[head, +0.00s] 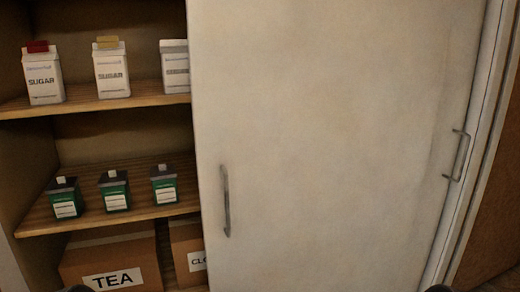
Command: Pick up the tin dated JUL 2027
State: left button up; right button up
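Three small green tins with dark tops and pale knobs stand in a row on the middle shelf at the left: a left tin (66,198), a middle tin (115,191) and a right tin (164,185). Each has a white label on its front. The print is too small to read, so I cannot tell which is dated JUL 2027. No gripper fingers show. Only dark slivers, apparently of my own body, appear at the bottom edge, at left and right.
A pale sliding door (330,140) with a vertical handle (226,200) covers the cabinet's right side. The upper shelf (80,105) holds SUGAR cartons (43,78), the rightmost partly hidden by the door. Below are a TEA box (110,258) and a partly hidden box (185,240).

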aim_at(115, 199)
jog(key=i+j+u, duration=0.3)
jog(key=i+j, duration=0.25)
jog(key=i+j+u, duration=0.35)
jog(key=i+j, duration=0.2)
